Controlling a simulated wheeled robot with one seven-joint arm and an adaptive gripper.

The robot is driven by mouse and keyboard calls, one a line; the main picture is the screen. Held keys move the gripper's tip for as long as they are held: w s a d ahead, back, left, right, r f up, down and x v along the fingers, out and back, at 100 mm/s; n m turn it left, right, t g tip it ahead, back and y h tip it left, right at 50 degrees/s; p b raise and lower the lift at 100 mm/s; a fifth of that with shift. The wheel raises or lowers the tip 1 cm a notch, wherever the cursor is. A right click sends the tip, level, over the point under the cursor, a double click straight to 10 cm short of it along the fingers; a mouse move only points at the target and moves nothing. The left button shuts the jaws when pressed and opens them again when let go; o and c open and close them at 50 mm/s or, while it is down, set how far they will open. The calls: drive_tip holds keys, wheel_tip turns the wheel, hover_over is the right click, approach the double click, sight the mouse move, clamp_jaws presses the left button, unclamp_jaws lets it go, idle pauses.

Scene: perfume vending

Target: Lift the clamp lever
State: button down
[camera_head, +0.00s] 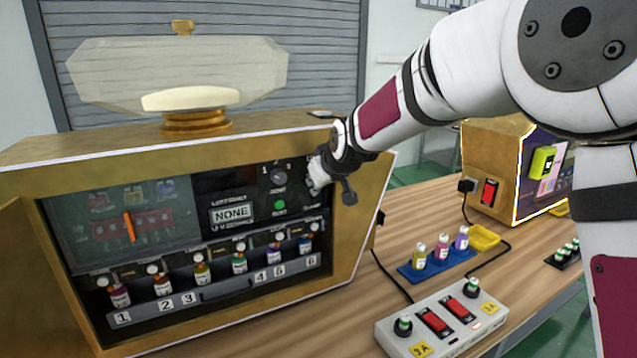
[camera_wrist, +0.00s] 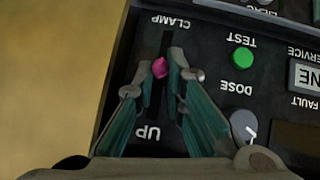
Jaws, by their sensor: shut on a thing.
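The clamp lever (camera_wrist: 160,68) shows a small pink knob in a dark vertical slot on the black panel in the wrist view. The word CLAMP stands near one end of the slot and UP near the other; the lettering is upside down in this view. The knob is nearer the CLAMP end. My gripper (camera_wrist: 167,76) has its fingertips on either side of the knob and is shut on it. In the head view my gripper (camera_head: 318,174) is at the right side of the machine's panel, and the lever is hidden there.
The gold machine (camera_head: 352,222) holds a row of small bottles (camera_head: 202,270) below the panel. A green TEST button (camera_wrist: 242,59) and a grey DOSE knob (camera_wrist: 243,125) sit beside the slot. A switch box (camera_head: 446,326) and a blue bottle tray (camera_head: 437,264) stand on the table at right.

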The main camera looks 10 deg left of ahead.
drive_tip(key=c, duration=1.8)
unclamp_jaws()
drive_tip(key=v, duration=1.2)
drive_tip(key=shift+c, duration=0.5)
